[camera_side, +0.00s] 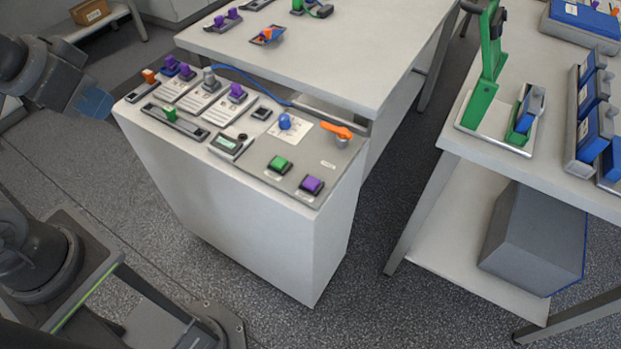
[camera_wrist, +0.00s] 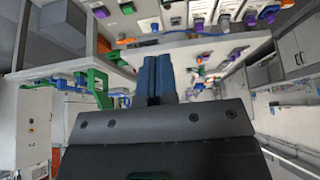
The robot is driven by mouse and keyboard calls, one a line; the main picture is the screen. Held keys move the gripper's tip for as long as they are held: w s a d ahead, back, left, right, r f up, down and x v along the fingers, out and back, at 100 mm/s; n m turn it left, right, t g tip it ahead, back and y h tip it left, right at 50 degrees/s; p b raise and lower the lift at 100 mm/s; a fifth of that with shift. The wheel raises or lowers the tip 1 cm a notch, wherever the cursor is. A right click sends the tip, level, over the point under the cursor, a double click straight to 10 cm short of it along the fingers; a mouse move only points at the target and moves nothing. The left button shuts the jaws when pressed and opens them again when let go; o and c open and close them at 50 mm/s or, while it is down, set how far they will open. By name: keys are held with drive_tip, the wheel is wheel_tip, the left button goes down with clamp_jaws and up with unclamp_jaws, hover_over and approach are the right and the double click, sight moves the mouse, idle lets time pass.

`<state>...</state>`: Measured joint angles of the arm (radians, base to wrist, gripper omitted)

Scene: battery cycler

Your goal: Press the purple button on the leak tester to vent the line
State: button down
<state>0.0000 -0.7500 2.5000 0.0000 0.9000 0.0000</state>
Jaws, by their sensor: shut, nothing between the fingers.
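The purple button (camera_side: 311,185) is at the front right corner of the control panel (camera_side: 262,170) on top of a white cabinet. It sits in a dark square frame, right of a green button (camera_side: 279,164). My gripper (camera_side: 97,103) is at the far left in the side view, beside the cabinet's left end and well away from the purple button. Its blue fingers also show in the wrist view (camera_wrist: 158,78), together and empty.
The panel also has a blue knob (camera_side: 284,121), an orange lever (camera_side: 337,132) and a small display (camera_side: 228,143). Purple-topped fixtures (camera_side: 237,91) and a green-handled one (camera_side: 172,117) stand to the left. A tall green press (camera_side: 487,75) is on the right table.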

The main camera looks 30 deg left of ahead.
idle(0.6)
drive_tip(key=w+m+t+y, duration=0.2)
drive_tip(key=w+m+t, duration=0.1)
drive_tip(key=w+m, duration=0.75)
drive_tip(key=m+g+h, duration=0.3)
drive_tip(key=m+h, duration=0.6)
drive_tip(key=m, duration=1.7)
hover_over(310, 180)
wheel_tip(310, 180, down, 16)
drive_tip(key=shift+f, duration=0.1)
drive_tip(key=shift+t, duration=0.3)
drive_tip(key=shift+f, duration=4.35)
